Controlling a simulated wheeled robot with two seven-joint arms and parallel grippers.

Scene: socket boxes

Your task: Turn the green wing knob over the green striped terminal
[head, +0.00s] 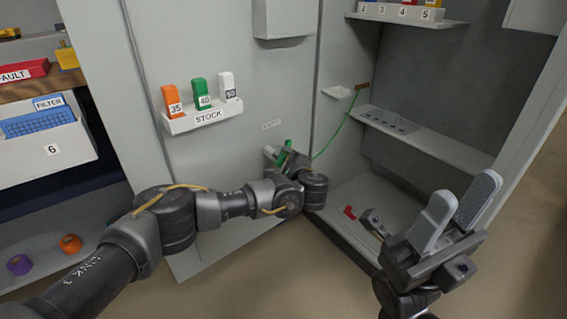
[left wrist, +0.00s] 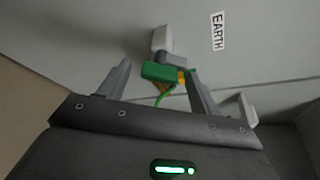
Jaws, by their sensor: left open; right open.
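The green wing knob (head: 284,154) is on the cabinet door, largely hidden behind my left gripper in the head view. In the left wrist view the green knob (left wrist: 162,71) lies between my left fingertips, with a small green and yellow part (left wrist: 183,76) beside it, probably the striped terminal. My left gripper (left wrist: 158,74) is open, with one finger on each side of the knob; I cannot tell if either touches it. A green wire (head: 337,132) runs from the terminal area into the cabinet. My right gripper (head: 457,208) is open and empty at the front right.
An EARTH label (left wrist: 218,31) is on the door near the knob. A cabinet shelf (head: 440,146) is behind my right gripper. A red piece (head: 350,212) lies low in the cabinet.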

